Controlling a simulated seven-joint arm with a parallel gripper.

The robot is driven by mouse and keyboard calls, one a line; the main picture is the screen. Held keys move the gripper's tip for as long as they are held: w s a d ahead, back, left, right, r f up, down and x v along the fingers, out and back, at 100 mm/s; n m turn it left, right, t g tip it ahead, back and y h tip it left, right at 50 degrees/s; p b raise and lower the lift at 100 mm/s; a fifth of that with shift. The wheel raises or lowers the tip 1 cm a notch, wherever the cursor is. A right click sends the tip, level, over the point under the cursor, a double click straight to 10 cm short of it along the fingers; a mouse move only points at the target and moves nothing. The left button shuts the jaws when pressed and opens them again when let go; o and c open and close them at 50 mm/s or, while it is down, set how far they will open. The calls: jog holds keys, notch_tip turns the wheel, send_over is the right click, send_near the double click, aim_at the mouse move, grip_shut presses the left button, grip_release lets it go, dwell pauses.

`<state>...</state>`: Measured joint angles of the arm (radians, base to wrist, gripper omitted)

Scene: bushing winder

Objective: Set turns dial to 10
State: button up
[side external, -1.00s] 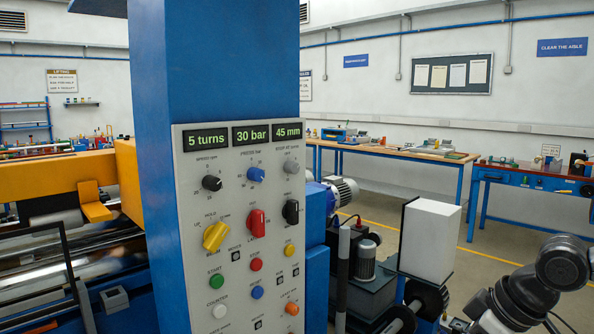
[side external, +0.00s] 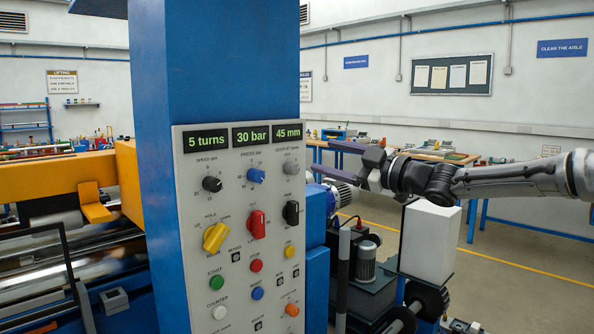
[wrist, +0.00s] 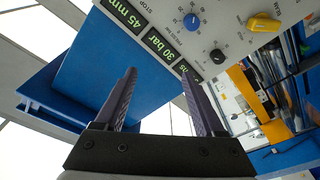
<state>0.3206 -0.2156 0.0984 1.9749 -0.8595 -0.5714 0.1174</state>
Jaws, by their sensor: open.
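The grey control panel (side external: 186,240) is on a blue column. Its display (side external: 205,140) reads 5 turns. A grey dial (side external: 291,168) sits top right under a small label that seems to read "STOP AT turns"; its exact setting is too small to read. To its left are a blue dial (side external: 256,175) and a black dial (side external: 212,184). My gripper (side external: 320,154) is open and empty, to the right of the panel and apart from it. In the wrist view my gripper (wrist: 159,72) points past the panel's display edge; I cannot make out the grey dial there.
Lower on the panel are a yellow knob (side external: 215,237), a red knob (side external: 257,225), a black knob (side external: 291,212) and several buttons. The blue column (side external: 215,60) rises above the panel. A white box (side external: 430,242) stands below my arm. Workbenches are behind.

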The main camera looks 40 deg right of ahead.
jog(key=g+h, duration=0.1)
send_near(296, 169)
jog(key=shift+m, duration=0.3)
jog(key=w, duration=0.9)
jog(key=shift+w+a, duration=0.3)
jog(key=shift+a, duration=0.05)
jog(key=shift+c, duration=0.2)
grip_shut()
